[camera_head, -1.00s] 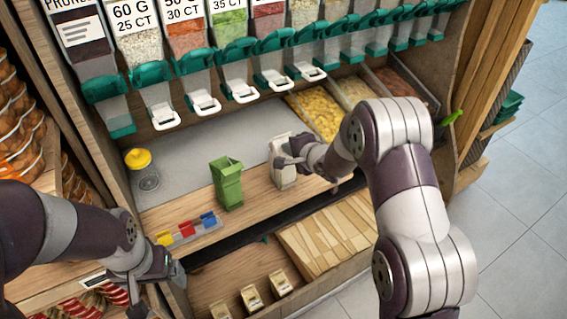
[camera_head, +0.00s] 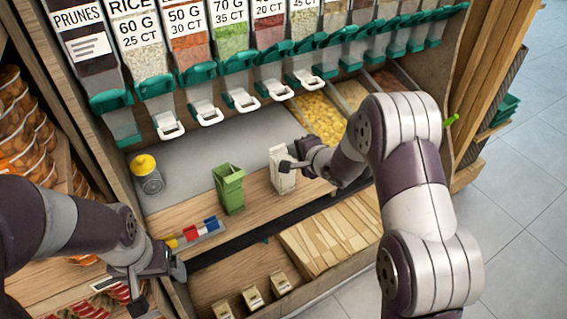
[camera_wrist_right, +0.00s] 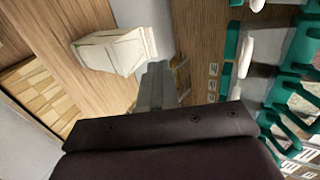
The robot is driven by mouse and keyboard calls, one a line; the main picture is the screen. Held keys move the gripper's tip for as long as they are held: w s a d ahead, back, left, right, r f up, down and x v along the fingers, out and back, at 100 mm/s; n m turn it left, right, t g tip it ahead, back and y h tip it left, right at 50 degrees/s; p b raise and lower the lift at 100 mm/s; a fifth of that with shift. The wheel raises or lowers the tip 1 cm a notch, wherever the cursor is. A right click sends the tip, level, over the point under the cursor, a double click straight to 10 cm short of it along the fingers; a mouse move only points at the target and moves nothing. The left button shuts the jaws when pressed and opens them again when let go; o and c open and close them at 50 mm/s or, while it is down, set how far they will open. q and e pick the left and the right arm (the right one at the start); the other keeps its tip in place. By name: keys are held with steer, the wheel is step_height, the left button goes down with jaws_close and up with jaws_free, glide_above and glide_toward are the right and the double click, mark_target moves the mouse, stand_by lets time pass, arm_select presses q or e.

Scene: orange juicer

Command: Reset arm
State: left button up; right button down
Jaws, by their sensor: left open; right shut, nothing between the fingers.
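My left gripper (camera_head: 170,276) is at the lower left of the head view, beside the shelf unit's left edge. It is open and holds nothing. My right gripper (camera_head: 290,163) is shut and empty at the white carton (camera_head: 282,181) on the wooden counter. In the right wrist view the shut fingers (camera_wrist_right: 158,85) are beside the white carton (camera_wrist_right: 112,50), with a small visible gap. A green open-topped carton (camera_head: 229,189) stands upright on the counter to the left of the white one.
Dispensers with green spouts (camera_head: 197,92) hang above the counter. A yellow-lidded jar (camera_head: 147,174) stands at the counter's left. Coloured clips (camera_head: 190,234) sit at the front edge. A slatted wooden board (camera_head: 335,225) and several small boxes are below. Free floor (camera_head: 520,190) lies at right.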

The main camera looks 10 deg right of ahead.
arm_select(q)
steer(key=shift+r, duration=0.5)
arm_select(e)
steer(key=shift+s+d+r, duration=0.1)
steer(key=shift+s+r, duration=0.15)
steer(key=shift+r, duration=0.2)
